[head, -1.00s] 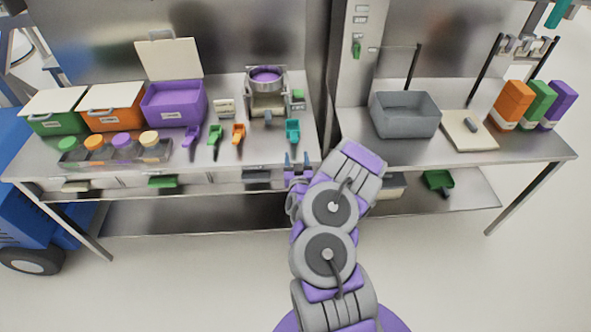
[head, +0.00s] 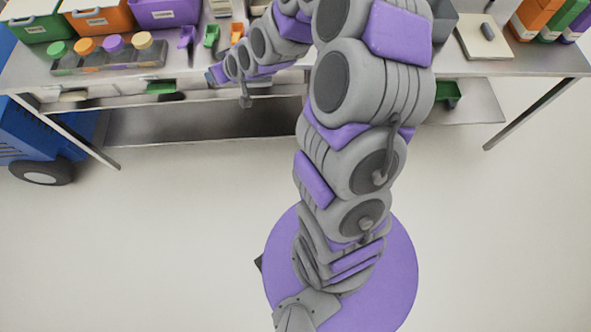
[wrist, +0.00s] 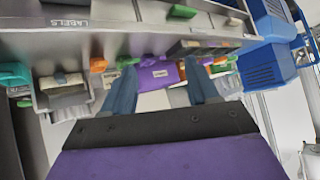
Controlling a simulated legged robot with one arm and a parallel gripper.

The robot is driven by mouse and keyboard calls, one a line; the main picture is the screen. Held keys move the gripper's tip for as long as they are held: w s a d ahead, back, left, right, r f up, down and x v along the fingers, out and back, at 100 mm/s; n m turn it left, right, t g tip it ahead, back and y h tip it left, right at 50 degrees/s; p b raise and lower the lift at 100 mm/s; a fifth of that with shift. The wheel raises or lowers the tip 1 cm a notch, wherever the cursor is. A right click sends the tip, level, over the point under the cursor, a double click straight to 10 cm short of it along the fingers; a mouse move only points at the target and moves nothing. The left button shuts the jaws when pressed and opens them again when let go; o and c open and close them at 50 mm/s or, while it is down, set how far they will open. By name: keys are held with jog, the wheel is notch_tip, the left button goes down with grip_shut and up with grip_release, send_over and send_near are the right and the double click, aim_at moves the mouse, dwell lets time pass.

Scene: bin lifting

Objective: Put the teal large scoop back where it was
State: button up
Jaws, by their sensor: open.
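The teal scoop (wrist: 14,75) shows at the left edge of the wrist view, beside the scale. In the head view it is not visible; my arm covers that part of the bench. My gripper (wrist: 160,68) is open with nothing between its two blue-grey fingers. In the head view my gripper (head: 213,75) is at the front edge of the bench, near the drawers, left of my arm. The teal scoop is off to the left of the fingers in the wrist view, apart from them.
Purple (head: 187,38), green (head: 211,36) and orange (head: 237,32) scoops lie on the bench. A grey tray (head: 70,66) holds several coloured-lid jars. The purple bin (head: 168,14) stands behind. A drawer front (wrist: 125,12) is close to my gripper. The floor in front is clear.

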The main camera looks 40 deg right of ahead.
jog(key=s+a+r+g, duration=0.1)
jog(key=s+r+g, duration=0.2)
jog(key=s, duration=1)
jog(key=s+a+r+g+h, duration=0.1)
jog(key=s+r+g, duration=0.3)
jog(key=s, duration=1)
jog(key=s+a+r+g+h, duration=0.1)
jog(key=s+r+g, duration=0.3)
jog(key=s, duration=1)
jog(key=shift+s+a+r+m, duration=0.25)
jog(key=shift+a+r, duration=0.2)
jog(key=shift+r, duration=0.25)
jog(key=shift+w, duration=0.1)
